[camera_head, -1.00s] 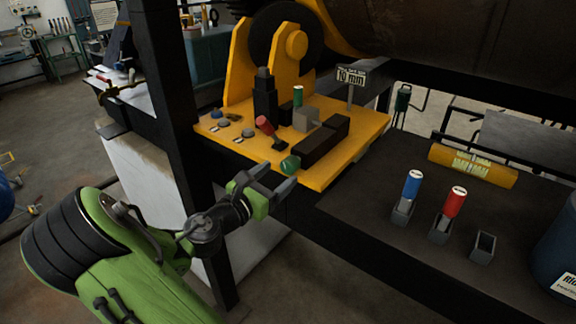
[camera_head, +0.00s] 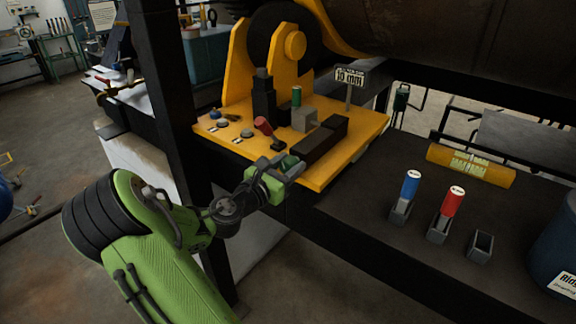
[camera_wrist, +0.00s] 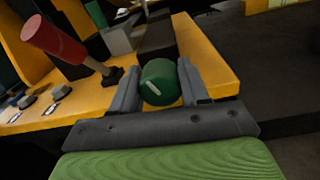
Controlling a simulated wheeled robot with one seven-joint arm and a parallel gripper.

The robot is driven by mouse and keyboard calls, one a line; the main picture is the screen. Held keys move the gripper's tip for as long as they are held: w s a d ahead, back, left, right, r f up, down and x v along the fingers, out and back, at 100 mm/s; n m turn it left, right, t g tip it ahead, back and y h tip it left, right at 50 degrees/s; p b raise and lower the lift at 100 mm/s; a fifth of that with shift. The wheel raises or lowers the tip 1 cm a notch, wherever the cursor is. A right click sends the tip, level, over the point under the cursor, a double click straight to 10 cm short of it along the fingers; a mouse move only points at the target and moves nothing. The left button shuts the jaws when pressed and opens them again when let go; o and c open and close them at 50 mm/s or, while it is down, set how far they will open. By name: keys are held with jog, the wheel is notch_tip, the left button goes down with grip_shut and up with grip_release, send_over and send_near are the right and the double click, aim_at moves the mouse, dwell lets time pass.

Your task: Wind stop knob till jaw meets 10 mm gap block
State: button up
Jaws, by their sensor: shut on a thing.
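The green stop knob (camera_head: 289,161) sits at the front edge of the yellow plate (camera_head: 345,165). My gripper (camera_head: 284,165) is around it; in the wrist view the knob (camera_wrist: 158,82) lies between the two grey fingers (camera_wrist: 160,88), its white mark tilted. A dark block-like slide (camera_head: 322,142) runs back from the knob. Behind it stands a grey block (camera_head: 303,119) with a green-handled piece (camera_head: 296,97) upright at it. A sign (camera_head: 350,78) on a post reads 10 mm. I cannot tell whether the jaw touches the gap block.
A red-handled lever (camera_head: 264,126) leans on the plate close to my gripper's left. Blue (camera_head: 411,185) and red (camera_head: 452,202) handled pieces stand in holders on the dark bench, beside an empty holder (camera_head: 480,246). A black post (camera_head: 165,130) rises left of the plate.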

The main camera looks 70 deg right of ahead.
jog(key=m+b, duration=0.1)
jog(key=m, duration=0.2)
jog(key=o, duration=1.1)
jog(key=shift+c, duration=0.2)
jog(key=v, duration=1.5)
jog(key=shift+a, duration=0.4)
jog(key=shift+w, duration=0.1)
